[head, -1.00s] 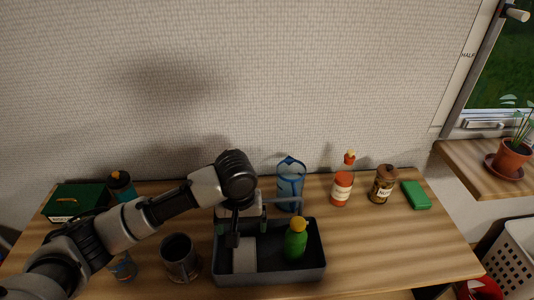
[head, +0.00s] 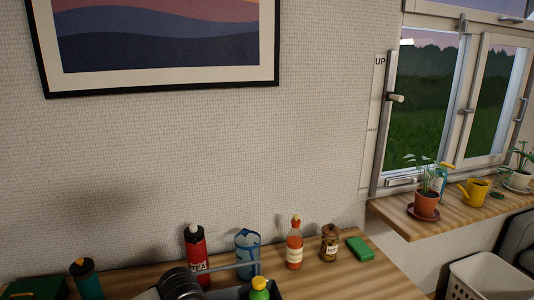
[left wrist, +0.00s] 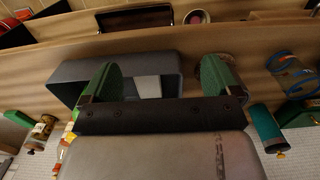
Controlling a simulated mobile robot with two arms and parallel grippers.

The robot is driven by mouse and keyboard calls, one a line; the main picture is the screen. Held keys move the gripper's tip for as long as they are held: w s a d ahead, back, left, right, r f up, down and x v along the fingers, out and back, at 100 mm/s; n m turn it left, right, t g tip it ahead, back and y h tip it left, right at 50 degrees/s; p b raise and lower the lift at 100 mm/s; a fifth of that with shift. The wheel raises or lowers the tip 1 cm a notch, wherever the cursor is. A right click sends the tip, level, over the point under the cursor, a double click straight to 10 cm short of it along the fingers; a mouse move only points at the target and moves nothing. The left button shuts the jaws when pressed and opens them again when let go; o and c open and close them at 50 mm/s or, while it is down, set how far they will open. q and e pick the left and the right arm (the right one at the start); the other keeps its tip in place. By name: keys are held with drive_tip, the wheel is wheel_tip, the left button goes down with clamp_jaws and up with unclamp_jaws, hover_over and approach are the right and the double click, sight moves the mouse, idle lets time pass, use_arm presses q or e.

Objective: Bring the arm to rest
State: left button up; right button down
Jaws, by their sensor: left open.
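My left arm (head: 178,284) shows only at the bottom edge of the head view, in front of the dark tray. Its gripper is out of that view. In the left wrist view my left gripper (left wrist: 160,86) is open, with its two green-padded fingers wide apart and nothing visible held between them. The grey tray (left wrist: 172,66) lies beyond the fingers, with a pale block (left wrist: 147,87) partly visible in it. My right gripper is in neither view.
On the table stand a red bottle (head: 197,258), a blue-clear container (head: 246,258), an orange sauce bottle (head: 294,250), a brown jar (head: 329,245) and a green sponge (head: 358,249). A teal bottle (head: 88,280) stands left. Potted plants line the sill; a white basket (head: 490,278) is right.

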use_arm(q)
drive_tip(key=s+d+f+m+t+h, duration=0.25)
drive_tip(key=s+d+f+m, duration=0.2)
drive_tip(key=s, duration=0.45)
drive_tip(key=s+a+f+t+y, duration=0.1)
drive_tip(key=s+a+f+y, duration=0.1)
drive_tip(key=s+a, duration=0.9)
wheel_tip(320, 180, down, 26)
drive_tip(key=s+g, duration=0.1)
drive_tip(key=s, duration=0.1)
drive_tip(key=s+a+f+m+g, duration=0.1)
drive_tip(key=s+a+f, duration=0.1)
drive_tip(key=s+f, duration=1.3)
drive_tip(key=shift+s+f, duration=0.25)
drive_tip(key=shift+f, duration=0.4)
drive_tip(key=shift+g+y, duration=0.25)
